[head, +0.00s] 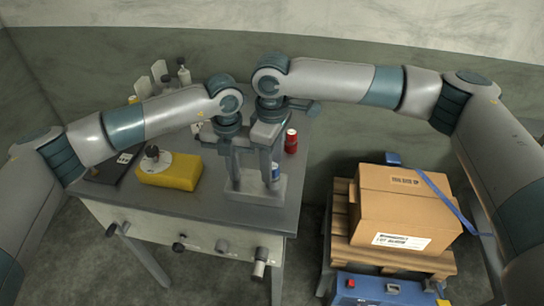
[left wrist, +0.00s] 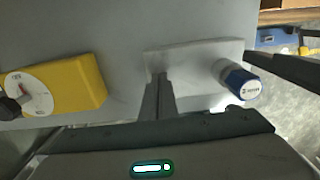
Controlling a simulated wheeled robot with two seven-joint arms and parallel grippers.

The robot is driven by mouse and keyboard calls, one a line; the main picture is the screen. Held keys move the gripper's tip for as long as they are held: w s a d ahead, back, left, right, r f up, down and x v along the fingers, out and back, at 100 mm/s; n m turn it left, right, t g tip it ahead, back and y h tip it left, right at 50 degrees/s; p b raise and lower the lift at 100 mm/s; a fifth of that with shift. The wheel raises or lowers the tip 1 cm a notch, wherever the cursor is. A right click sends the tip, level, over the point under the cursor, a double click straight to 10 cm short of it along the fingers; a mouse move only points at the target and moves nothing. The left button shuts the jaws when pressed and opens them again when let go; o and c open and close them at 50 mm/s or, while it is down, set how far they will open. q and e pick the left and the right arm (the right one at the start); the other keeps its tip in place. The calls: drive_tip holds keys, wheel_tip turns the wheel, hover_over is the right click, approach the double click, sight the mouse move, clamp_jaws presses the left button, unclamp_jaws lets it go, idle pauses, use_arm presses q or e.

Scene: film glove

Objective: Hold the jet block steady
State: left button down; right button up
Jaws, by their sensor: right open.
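The jet block appears to be the pale grey slab (head: 268,191) near the table's front right corner; it also shows in the left wrist view (left wrist: 200,54). A blue-and-white cylinder (left wrist: 240,84) stands at its right end. My left gripper (left wrist: 158,78) has its fingers close together at the slab's left end and looks shut on it; the exact contact is hidden. My right gripper (head: 254,172) is open, close beside the left one, pointing down over the slab. The arms partly cover the slab in the head view.
A yellow box with a dial (head: 170,172) sits left on the table (head: 215,215). A red can (head: 291,141) stands behind the slab. White bottles (head: 184,76) are at the back. A cardboard box (head: 405,205) on a pallet and a blue case (head: 380,290) are right of the table.

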use_arm(q)
drive_tip(key=shift+s+f, duration=0.25)
drive_tip(key=shift+f, duration=0.15)
use_arm(e)
drive_tip(key=c, duration=1.2)
drive_tip(key=shift+o, duration=0.2)
drive_tip(key=shift+r, duration=4.25)
use_arm(q)
drive_tip(key=shift+r, duration=0.15)
